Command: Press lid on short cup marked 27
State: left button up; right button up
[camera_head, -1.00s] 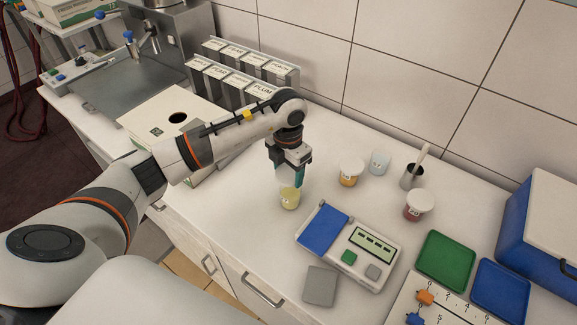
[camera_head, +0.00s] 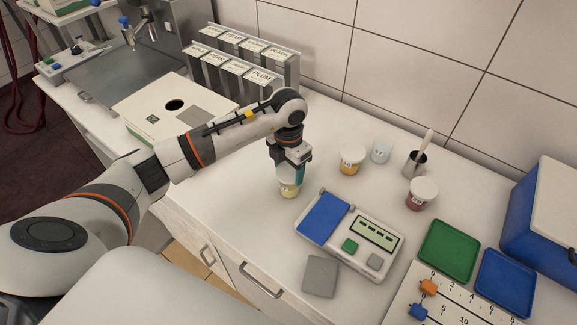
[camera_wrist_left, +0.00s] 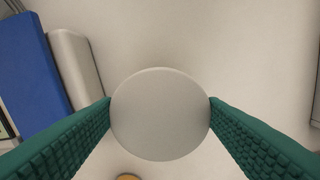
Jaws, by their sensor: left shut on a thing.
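A short cup with yellowish contents (camera_head: 289,190) stands on the counter left of the scale. My left gripper (camera_head: 290,172) is directly above it, pointing down. The gripper is shut on a round white lid (camera_wrist_left: 160,114), which sits between the two green fingers in the left wrist view. In the head view the lid is at the cup's rim; I cannot tell whether it is fully seated. The number on this cup is too small to read. My right gripper is not in view.
A scale with a blue plate (camera_head: 324,217) stands just right of the cup. Behind are an orange-filled lidded cup (camera_head: 350,162), a pale cup (camera_head: 381,151), a metal pot (camera_head: 414,165) and a red-filled lidded cup (camera_head: 422,199). A grey square (camera_head: 320,277) lies in front.

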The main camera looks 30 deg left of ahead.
pick_arm(q)
jog(key=shift+f+b, duration=0.7)
dwell(0.5)
jog(key=o, duration=1)
jog(key=shift+r, duration=0.1)
notch_tip(320, 180, up, 11)
jog(key=b, duration=0.3)
notch_tip(320, 180, up, 7)
jog(key=p, duration=0.4)
send_over(288, 171)
